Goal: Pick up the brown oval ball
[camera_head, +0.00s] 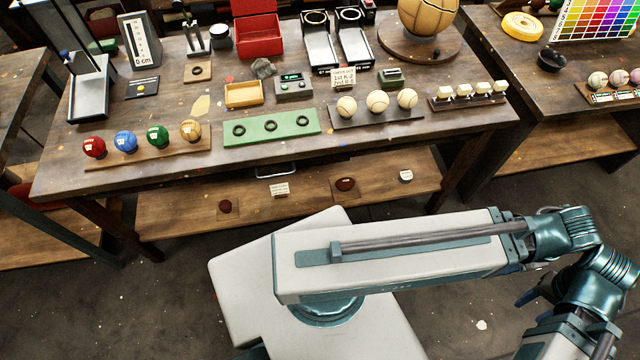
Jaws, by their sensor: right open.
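A brown oval ball (345,184) lies on a small flat mat on the lower shelf of the main table, right of centre. It is small and dark reddish brown in this view. My right arm is folded at the lower right. Part of my right gripper (532,296) shows beside the arm links, mostly hidden by them, open and well away from the ball, to its lower right. My left gripper is not in view.
The tabletop (370,138) above overhangs the shelf and holds coloured balls, trays and a large ball. Floor is open in front.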

